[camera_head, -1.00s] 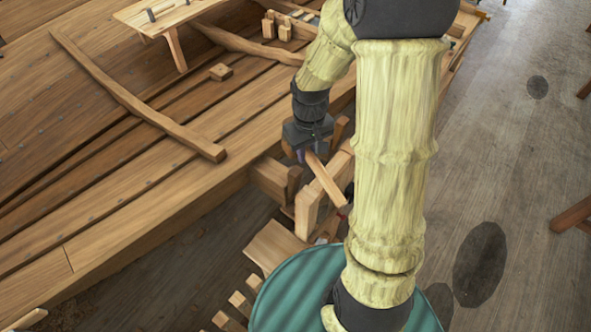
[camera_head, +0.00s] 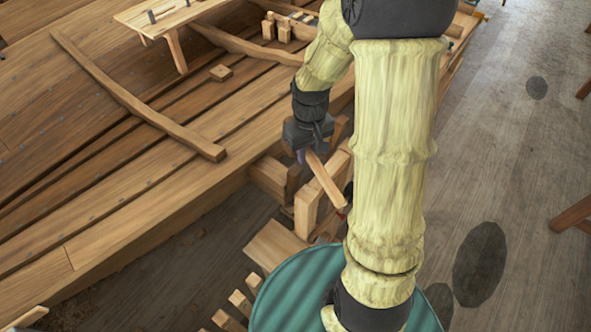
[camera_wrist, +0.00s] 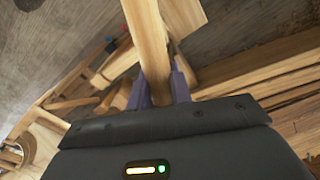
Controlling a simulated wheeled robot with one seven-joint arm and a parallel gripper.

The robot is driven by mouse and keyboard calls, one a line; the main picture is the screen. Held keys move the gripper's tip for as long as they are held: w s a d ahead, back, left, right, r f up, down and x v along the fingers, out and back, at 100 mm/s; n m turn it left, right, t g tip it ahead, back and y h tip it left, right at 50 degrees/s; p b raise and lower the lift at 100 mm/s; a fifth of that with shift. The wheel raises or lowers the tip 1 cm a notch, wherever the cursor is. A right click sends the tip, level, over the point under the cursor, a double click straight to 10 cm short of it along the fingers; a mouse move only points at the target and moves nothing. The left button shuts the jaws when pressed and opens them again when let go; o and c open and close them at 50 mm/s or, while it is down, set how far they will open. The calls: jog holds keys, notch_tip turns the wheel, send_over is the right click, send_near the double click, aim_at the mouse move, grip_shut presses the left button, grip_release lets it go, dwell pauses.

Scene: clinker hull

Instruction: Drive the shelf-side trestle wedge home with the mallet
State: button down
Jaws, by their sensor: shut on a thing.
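My gripper (camera_head: 305,153) is shut on a pale wooden handle, which I take to be the mallet's (camera_head: 326,183). In the head view the handle slants from the jaws down to the right, over the timber beside the hull. In the wrist view the handle (camera_wrist: 148,40) runs up and away between the two purple fingers of my gripper (camera_wrist: 160,92). I cannot make out the mallet's head clearly. Trestle timbers (camera_head: 306,214) stand just below the gripper, by the hull's edge. I cannot pick out the shelf-side wedge for sure; my arm hides part of that area.
The planked hull (camera_head: 110,195) fills the left. A round green top (camera_head: 295,295) stands in front, partly behind my arm. The floor at right (camera_head: 520,150) is mostly clear.

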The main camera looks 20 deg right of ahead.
jog(key=shift+w+f, duration=0.2)
jog(key=shift+w, duration=0.45)
jog(key=shift+s, duration=0.3)
jog(key=shift+w+a+f+g+p, duration=0.1)
jog(key=shift+w+f+g+p, duration=0.05)
jog(key=shift+f+g+p, duration=0.15)
jog(key=shift+w+f+g+p, duration=0.15)
jog(key=shift+f+g, duration=0.2)
jog(key=shift+g, duration=0.05)
jog(key=shift+f+h, duration=0.25)
jog(key=shift+h, duration=0.05)
